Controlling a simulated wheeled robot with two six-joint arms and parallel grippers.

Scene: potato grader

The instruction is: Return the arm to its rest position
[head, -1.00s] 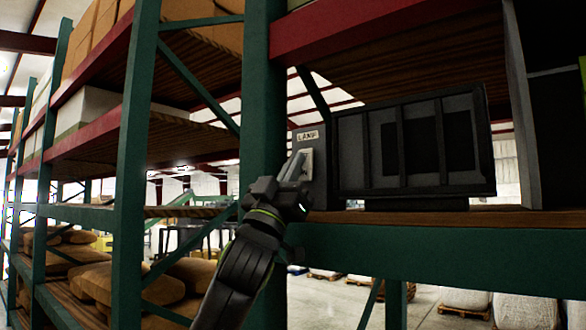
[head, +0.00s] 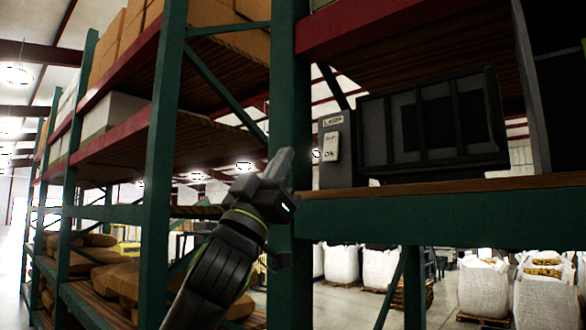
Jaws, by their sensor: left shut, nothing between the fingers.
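My left arm comes up from the bottom of the head view. Its gripper (head: 281,168) is shut and empty, in front of the green rack upright (head: 288,95). A black barred lamp unit (head: 430,122) stands on the shelf to the right. On its left side is a pale switch plate (head: 332,147) marked ON, under a small lamp label (head: 333,121). The gripper is left of the switch plate and apart from it. My right gripper is not in view.
Green racks with red beams hold cardboard boxes (head: 107,47) and brown sacks (head: 105,285) on the left. The wooden shelf (head: 400,191) and its green front beam (head: 440,218) lie right of the gripper. White bulk bags (head: 487,290) stand on the floor behind.

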